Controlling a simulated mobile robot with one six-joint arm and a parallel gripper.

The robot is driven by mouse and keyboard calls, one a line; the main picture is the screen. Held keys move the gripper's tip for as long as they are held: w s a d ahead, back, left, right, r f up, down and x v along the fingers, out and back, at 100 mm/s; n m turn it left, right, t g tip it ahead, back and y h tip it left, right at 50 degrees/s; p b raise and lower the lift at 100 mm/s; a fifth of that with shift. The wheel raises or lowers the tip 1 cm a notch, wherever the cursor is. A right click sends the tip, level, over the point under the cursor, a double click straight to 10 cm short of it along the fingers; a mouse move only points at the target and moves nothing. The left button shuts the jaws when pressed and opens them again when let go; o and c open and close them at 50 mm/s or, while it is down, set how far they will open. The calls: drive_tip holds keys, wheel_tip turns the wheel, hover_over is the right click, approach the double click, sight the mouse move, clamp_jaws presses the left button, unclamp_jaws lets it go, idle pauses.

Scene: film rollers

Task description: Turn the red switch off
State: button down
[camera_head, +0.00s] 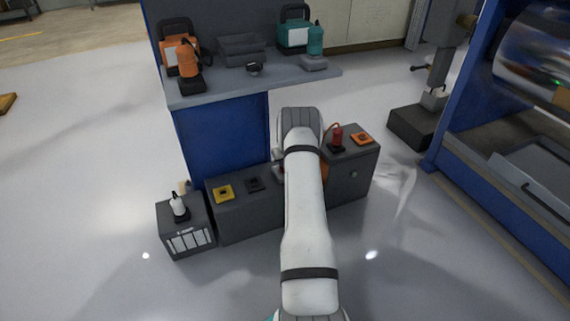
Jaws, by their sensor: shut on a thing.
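A red upright piece (337,134) on a small dark base stands on the right part of the low grey cabinet (353,174). It appears to be the red switch; its setting is too small to tell. My arm (304,205) reaches forward over the middle of the cabinet, and its far end is just left of the red piece. The jaws of my gripper are hidden behind my arm, so what they touch does not show.
An orange square piece (362,138), a yellow one (223,192) and a black one (254,184) sit on the cabinet. A white upright piece (179,206) stands on a grey box at left. A shelf (220,90) holds tools behind. Blue machinery (455,135) stands right.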

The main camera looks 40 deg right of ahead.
drive_tip(key=n+y+b, duration=0.1)
drive_tip(key=n, duration=0.1)
drive_tip(key=n+b, duration=0.2)
drive_tip(key=shift+a+f+n+y, duration=0.1)
drive_tip(key=shift+a+n+y, duration=0.05)
drive_tip(key=shift+n+y, duration=0.2)
drive_tip(key=n+y, duration=0.1)
drive_tip(key=n, duration=0.3)
drive_tip(key=shift+a+n+y+b, duration=0.2)
drive_tip(key=shift+n+y+b, duration=0.05)
drive_tip(key=shift+y+b, duration=0.15)
drive_tip(key=shift+r, duration=0.2)
drive_tip(key=c, duration=1.4)
unclamp_jaws()
drive_tip(key=shift+f+g, duration=0.1)
drive_tip(key=shift+g, duration=0.2)
drive_tip(key=shift+o, duration=0.2)
drive_tip(key=p+v, duration=0.3)
drive_tip(key=v, duration=0.4)
drive_tip(key=shift+s+r, duration=0.15)
drive_tip(key=shift+r, duration=0.2)
